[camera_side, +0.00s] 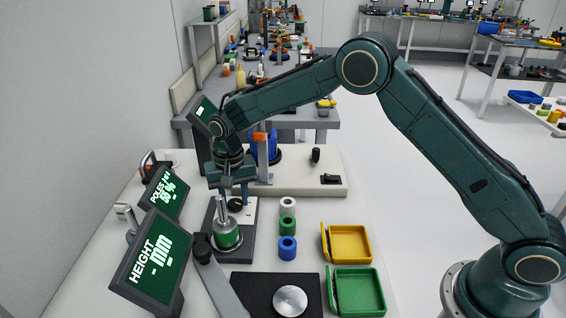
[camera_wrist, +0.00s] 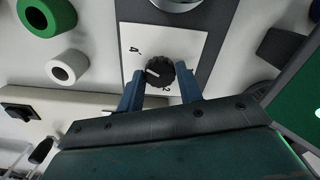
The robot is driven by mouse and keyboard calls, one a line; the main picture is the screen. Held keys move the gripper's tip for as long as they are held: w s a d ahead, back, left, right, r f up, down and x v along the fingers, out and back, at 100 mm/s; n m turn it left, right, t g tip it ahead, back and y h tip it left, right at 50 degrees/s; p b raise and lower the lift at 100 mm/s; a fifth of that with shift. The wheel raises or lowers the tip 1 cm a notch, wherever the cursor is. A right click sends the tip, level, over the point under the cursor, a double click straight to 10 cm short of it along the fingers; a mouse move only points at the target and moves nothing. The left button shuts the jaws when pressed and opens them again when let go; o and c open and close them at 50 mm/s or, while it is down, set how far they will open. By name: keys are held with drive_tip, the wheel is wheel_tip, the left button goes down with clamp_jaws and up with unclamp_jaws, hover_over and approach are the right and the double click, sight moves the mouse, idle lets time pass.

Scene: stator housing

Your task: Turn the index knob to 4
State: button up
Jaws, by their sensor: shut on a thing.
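The index knob (camera_wrist: 160,72) is round, black and ridged, with a white mark on its face. It sits on a white plate (camera_wrist: 131,36) printed with a 4 and a 2. The mark lies toward the left of the knob, in the wrist view; its exact setting is hard to read. My gripper (camera_wrist: 160,76) has one blue finger on each side of the knob and is shut on it.
White (camera_side: 288,203), green (camera_side: 288,226) and blue (camera_side: 287,248) rings stand to the right. Yellow (camera_side: 348,244) and green (camera_side: 358,292) trays lie farther right. HEIGHT (camera_side: 152,262) and POLES (camera_side: 164,192) screens stand left.

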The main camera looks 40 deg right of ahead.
drive_tip(key=shift+m, duration=0.4)
drive_tip(key=o, duration=1)
drive_tip(key=shift+n, duration=0.4)
